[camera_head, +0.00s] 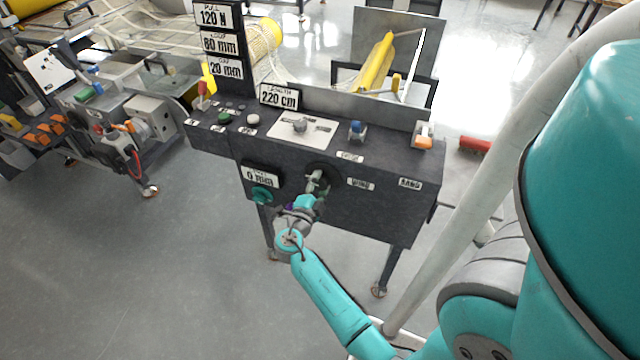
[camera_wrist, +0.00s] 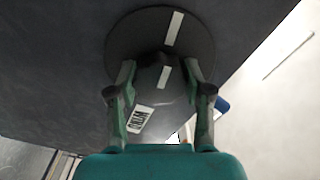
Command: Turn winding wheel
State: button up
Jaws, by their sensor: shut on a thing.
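The winding wheel (camera_head: 334,172) is a dark disc on the front panel of the grey console (camera_head: 385,205), beside a WIND label (camera_head: 360,184). In the wrist view the wheel (camera_wrist: 128,42) has a raised dark hub (camera_wrist: 158,80) and white stripes on rim and hub. My gripper (camera_head: 317,180) reaches the wheel from the front. In the wrist view my gripper (camera_wrist: 160,76) has its two fingers on either side of the hub, shut on it. My arm partly hides the wheel in the head view.
A green knob (camera_head: 262,194) sits left of the wheel under a 0 mm display (camera_head: 261,175). On top are a LENGTH 220 cm sign (camera_head: 279,96), a blue switch (camera_head: 357,130) and an orange-tipped lever (camera_head: 423,141). Open floor (camera_head: 150,270) lies at the front left.

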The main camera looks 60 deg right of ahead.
jog(key=m, duration=0.4)
dwell(0.6)
jog(key=shift+m, duration=0.3)
jog(key=o, duration=1.2)
jog(key=shift+s+a+r, duration=0.1)
jog(key=shift+s+a, duration=0.05)
jog(key=shift+a, duration=1.75)
jog(key=shift+s+a, duration=0.15)
jog(key=shift+a, duration=1.7)
